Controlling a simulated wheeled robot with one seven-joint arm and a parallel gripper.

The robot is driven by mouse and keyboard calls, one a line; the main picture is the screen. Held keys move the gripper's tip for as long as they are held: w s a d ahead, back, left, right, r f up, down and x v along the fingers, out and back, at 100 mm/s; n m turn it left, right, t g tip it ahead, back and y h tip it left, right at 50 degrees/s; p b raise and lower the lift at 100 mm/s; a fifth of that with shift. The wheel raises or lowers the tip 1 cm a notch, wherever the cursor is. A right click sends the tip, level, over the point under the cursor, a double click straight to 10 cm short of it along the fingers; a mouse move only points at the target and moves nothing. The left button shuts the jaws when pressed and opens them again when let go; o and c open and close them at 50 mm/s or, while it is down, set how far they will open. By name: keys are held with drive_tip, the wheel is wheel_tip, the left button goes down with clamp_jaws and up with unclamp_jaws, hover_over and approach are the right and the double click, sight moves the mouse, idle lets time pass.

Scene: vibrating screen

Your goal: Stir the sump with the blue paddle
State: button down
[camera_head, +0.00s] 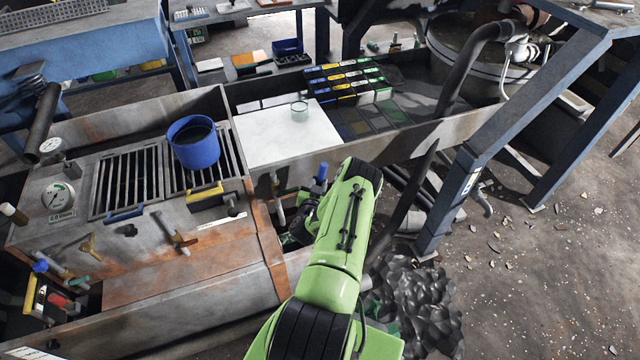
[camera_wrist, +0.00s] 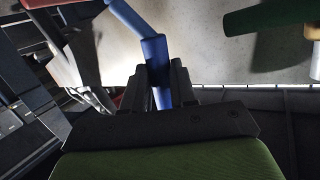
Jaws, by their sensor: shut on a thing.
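My gripper (camera_wrist: 161,84) is shut on a blue handle, the blue paddle (camera_wrist: 153,48), which runs up between its two dark fingers in the wrist view. The paddle bends toward the upper left there, and its far end is out of the picture. In the head view my green arm hides most of the gripper, and a short blue piece (camera_head: 320,174) stands up beside the arm, probably part of the paddle. A blue bucket (camera_head: 196,153) with dark contents stands on the grate at the left. I cannot tell which vessel is the sump.
A green-handled tool (camera_wrist: 268,19) and a pale-ended one (camera_wrist: 314,55) lie close on the right in the wrist view. A white board (camera_head: 270,140) bears a glass dish (camera_head: 299,108). A thick dark hose (camera_head: 460,80) and blue frame leg (camera_head: 455,190) stand right of my arm.

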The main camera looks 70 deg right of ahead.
wheel_tip(320, 180, down, 13)
drive_tip(key=w+a+b, duration=0.1)
drive_tip(key=b, duration=0.7)
drive_tip(key=shift+w+a+r, duration=0.2)
drive_tip(key=shift+w+a, duration=0.2)
drive_tip(key=p, duration=0.4)
idle(1.2)
